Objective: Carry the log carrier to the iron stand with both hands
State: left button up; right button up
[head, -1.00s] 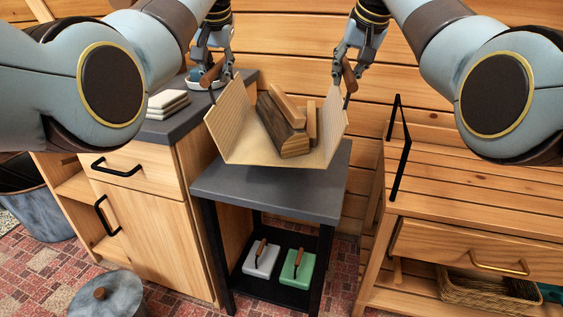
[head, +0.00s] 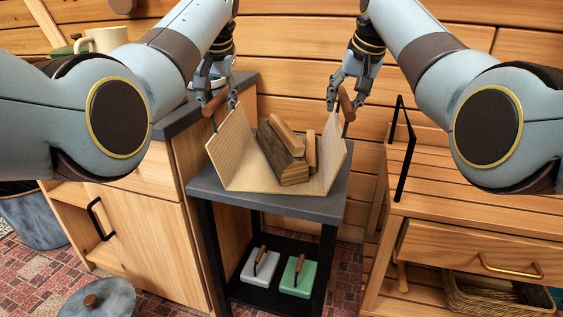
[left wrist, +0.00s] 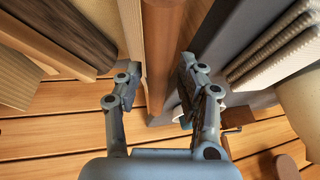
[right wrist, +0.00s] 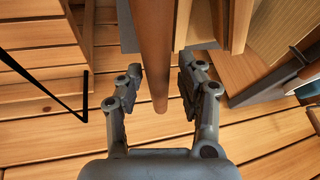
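The log carrier (head: 232,152) is a tan, open-ended sling with raised sides, holding several split logs (head: 284,150). It sits over the dark top of the iron stand (head: 318,208), a small table with black legs; its base appears to rest there. My left gripper (head: 217,90) is at the wooden handle on the left side, and my right gripper (head: 343,98) is at the handle on the right side. In the left wrist view the left handle (left wrist: 162,60) lies between the fingers; in the right wrist view the right handle (right wrist: 155,55) does too.
A wooden cabinet (head: 140,225) stands close on the left and a slatted bench (head: 480,210) on the right, with a black frame (head: 403,150) upright on it. Grey (head: 260,264) and green (head: 297,276) handled blocks lie on the stand's lower shelf. A lidded bin (head: 98,300) stands at front left.

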jog(key=shift+f, duration=0.1)
pick_arm(q)
jog(key=v, duration=1.1)
jog(key=shift+r, duration=0.35)
pick_arm(e)
jog(key=v, duration=1.2)
pick_arm(q)
jog(key=shift+s+d, duration=0.1)
jog(key=shift+s, duration=0.05)
